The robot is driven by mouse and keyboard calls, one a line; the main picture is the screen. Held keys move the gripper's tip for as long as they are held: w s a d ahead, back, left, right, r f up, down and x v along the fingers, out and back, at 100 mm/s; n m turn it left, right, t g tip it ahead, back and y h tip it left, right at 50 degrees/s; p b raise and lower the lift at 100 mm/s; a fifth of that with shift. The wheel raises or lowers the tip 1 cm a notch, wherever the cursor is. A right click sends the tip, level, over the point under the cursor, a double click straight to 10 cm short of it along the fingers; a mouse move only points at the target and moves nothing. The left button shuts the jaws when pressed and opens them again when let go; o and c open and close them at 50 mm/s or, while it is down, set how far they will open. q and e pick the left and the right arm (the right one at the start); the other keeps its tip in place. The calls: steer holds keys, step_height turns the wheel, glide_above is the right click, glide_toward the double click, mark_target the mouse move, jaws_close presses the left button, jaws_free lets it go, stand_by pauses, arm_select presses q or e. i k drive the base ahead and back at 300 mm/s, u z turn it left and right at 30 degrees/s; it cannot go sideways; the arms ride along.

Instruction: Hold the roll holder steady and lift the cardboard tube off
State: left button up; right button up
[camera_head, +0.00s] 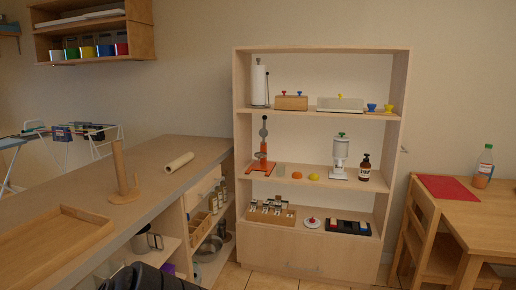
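A wooden roll holder with a round base (125,197) stands on the grey counter at the left. A tan upright cylinder (118,162), which looks like the cardboard tube, rises from the base and leans slightly left in the picture. I cannot tell how much of it is tube and how much is the holder's post. A pale cream roll or tube (179,162) lies on its side on the counter to the right, apart from the holder. Neither of my grippers shows in the head view.
A wooden tray (103,221) lies on the counter in front of the holder. Open shelves with bottles and bowls are below the counter. A table and chair (419,235) are at right.

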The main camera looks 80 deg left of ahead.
mark_target(116, 146)
steer(key=u, duration=1.55)
steer(key=i, duration=2.6)
steer(key=u, duration=3.2)
